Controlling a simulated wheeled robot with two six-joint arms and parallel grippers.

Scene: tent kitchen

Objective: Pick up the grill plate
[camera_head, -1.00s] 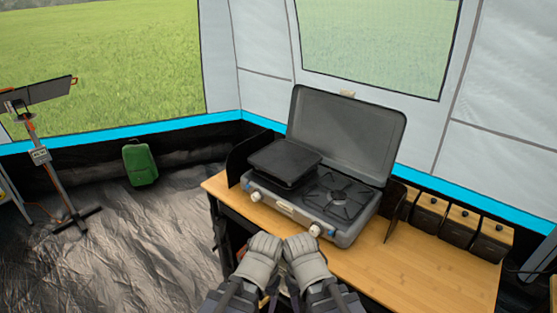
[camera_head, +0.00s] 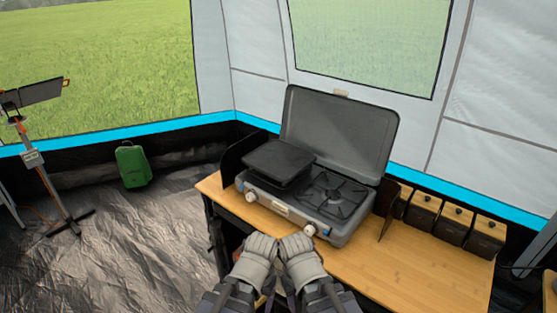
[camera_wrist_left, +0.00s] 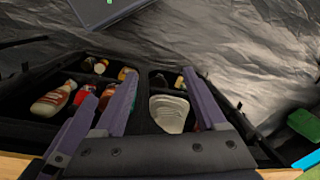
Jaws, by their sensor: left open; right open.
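The grill plate (camera_head: 278,160) is a flat dark square plate lying on the left burner of the grey two-burner stove (camera_head: 345,235). The stove's lid (camera_head: 345,125) stands open behind it. My right gripper (camera_head: 297,243) is in front of the table edge, below and apart from the plate. My left gripper (camera_head: 262,243) is beside it, also apart from the plate. The head view does not show their fingers clearly. In the left wrist view my left gripper (camera_wrist_left: 160,72) has purple fingers spread apart, with nothing between them. The grill plate is not in that view.
The wooden table (camera_head: 400,265) has clear room right of the stove. Dark boxes with wooden lids (camera_head: 455,222) stand at its right back. A storage rack (camera_wrist_left: 140,85) with several bottles lies under the left gripper. A green bag (camera_head: 133,166) stands on the floor.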

